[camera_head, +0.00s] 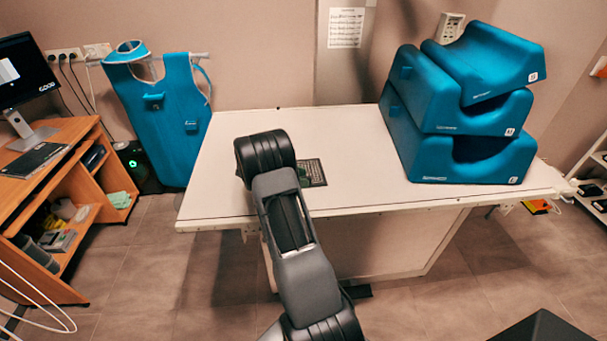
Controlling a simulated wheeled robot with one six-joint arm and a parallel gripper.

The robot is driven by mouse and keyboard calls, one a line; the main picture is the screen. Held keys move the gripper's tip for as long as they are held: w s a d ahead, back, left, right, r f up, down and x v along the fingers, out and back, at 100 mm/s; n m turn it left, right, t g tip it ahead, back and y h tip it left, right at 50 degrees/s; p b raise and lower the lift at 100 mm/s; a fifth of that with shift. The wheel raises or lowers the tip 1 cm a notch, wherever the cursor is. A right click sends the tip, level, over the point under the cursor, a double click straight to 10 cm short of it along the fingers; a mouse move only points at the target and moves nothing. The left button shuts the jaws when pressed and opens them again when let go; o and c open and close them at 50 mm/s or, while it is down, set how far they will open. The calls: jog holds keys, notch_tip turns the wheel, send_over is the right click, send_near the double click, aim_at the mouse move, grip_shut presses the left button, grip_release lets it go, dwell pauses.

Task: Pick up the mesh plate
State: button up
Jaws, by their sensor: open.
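The mesh plate (313,173) is a small, dark, flat rectangle with a fine pattern. It lies flat on the white table (360,140), near the middle. My arm crosses in front of the table and covers the area just left of the plate, perhaps also the plate's left edge. My gripper does not show; only arm links and a black joint are visible. Nothing is seen touching the plate.
Stacked blue foam blocks (455,155) stand on the table's right end. A blue apron (165,115) hangs behind the table's left end. A wooden desk (75,150) with a monitor (22,75) stands at left. The tabletop around the plate is mostly bare.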

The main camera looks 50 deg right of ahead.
jog(key=shift+c, duration=0.3)
grip_shut()
jog(key=shift+r, duration=0.15)
